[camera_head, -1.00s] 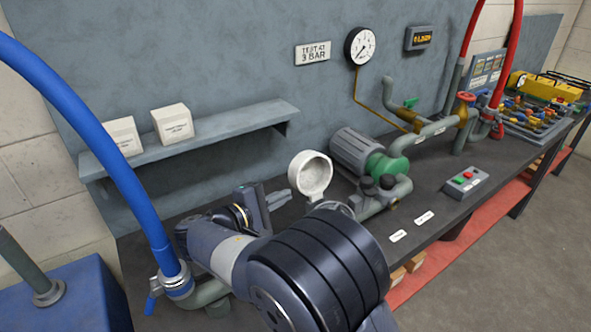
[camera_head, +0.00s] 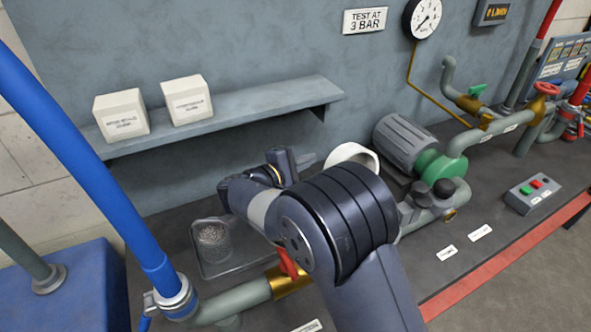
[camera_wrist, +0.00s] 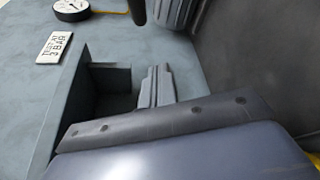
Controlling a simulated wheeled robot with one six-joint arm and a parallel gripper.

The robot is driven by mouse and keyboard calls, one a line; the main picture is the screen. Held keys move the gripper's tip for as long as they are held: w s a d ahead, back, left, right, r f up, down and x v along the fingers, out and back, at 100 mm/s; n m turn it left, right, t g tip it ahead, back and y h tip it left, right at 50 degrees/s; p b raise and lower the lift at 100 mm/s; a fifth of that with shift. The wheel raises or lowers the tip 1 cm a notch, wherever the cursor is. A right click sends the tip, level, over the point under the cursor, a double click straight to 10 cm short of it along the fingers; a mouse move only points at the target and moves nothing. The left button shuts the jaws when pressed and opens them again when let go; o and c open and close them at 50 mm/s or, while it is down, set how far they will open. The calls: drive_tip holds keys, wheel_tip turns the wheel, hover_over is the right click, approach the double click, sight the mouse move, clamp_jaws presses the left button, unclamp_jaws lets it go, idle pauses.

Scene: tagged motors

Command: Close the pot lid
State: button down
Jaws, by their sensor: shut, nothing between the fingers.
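The pot lid (camera_head: 354,156) is a cream-white round piece, standing tilted up, behind my arm in the head view. Only its upper part shows; the pot below it is hidden by my arm. My gripper (camera_head: 312,160) is just left of the lid, pointing toward it, with a small apparent gap. Its fingers look closed together and hold nothing. In the wrist view the grey gripper fingers (camera_wrist: 157,87) show side by side, and I cannot make out the lid there.
A grey motor with a green pump end (camera_head: 404,142) stands right of the lid. A wall shelf (camera_head: 240,115) with two white boxes is at the back left. A metal tray (camera_head: 199,262) lies left of my arm. A blue hose (camera_head: 90,150) rises at the left.

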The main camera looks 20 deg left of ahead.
drive_tip(key=d, duration=0.1)
drive_tip(key=d+r, duration=0.1)
drive_tip(key=d+p, duration=0.1)
drive_tip(key=shift+s+d+r, duration=0.25)
drive_tip(key=shift+s, duration=0.15)
drive_tip(key=shift+s+b, duration=0.1)
drive_tip(key=shift+b, duration=0.45)
drive_tip(key=shift+d+r+b, duration=0.1)
drive_tip(key=shift+r+b, duration=0.15)
drive_tip(key=shift+b, duration=0.15)
